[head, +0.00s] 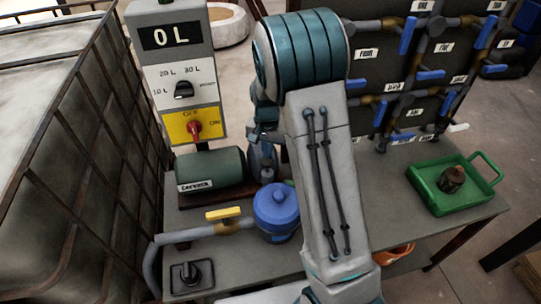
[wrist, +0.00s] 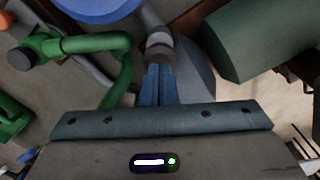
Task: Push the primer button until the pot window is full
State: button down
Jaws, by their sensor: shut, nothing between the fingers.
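A blue-lidded pot (head: 277,205) stands on the bench, partly behind my arm; its blue lid also shows at the top of the wrist view (wrist: 100,8). I cannot make out its window or the liquid level. My gripper (wrist: 161,66) is shut and empty in the wrist view, its fingers together. The fingertips are in line with a grey cylindrical fitting (wrist: 158,42) between pot and pump; I cannot tell whether they touch it. I cannot pick out the primer button for certain. A black knob on a square base (head: 191,272) sits at the bench's front left.
A green pump (head: 210,170) stands behind the pot, also in the wrist view (wrist: 262,35). A yellow-handled valve (head: 226,214) is on the pipe. The control post (head: 180,70) displays 0 L. A caged tank (head: 60,160) stands left; a green tray (head: 430,190) is right.

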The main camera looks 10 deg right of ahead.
jog(key=shift+f, duration=0.1)
dwell(0.5)
jog(key=shift+f+b, duration=1.5)
jog(key=shift+f, duration=0.35)
jog(key=shift+r+p, duration=1.5)
jog(key=shift+r, duration=0.7)
notch_tip(320, 180, up, 6)
jog(key=p, duration=0.4)
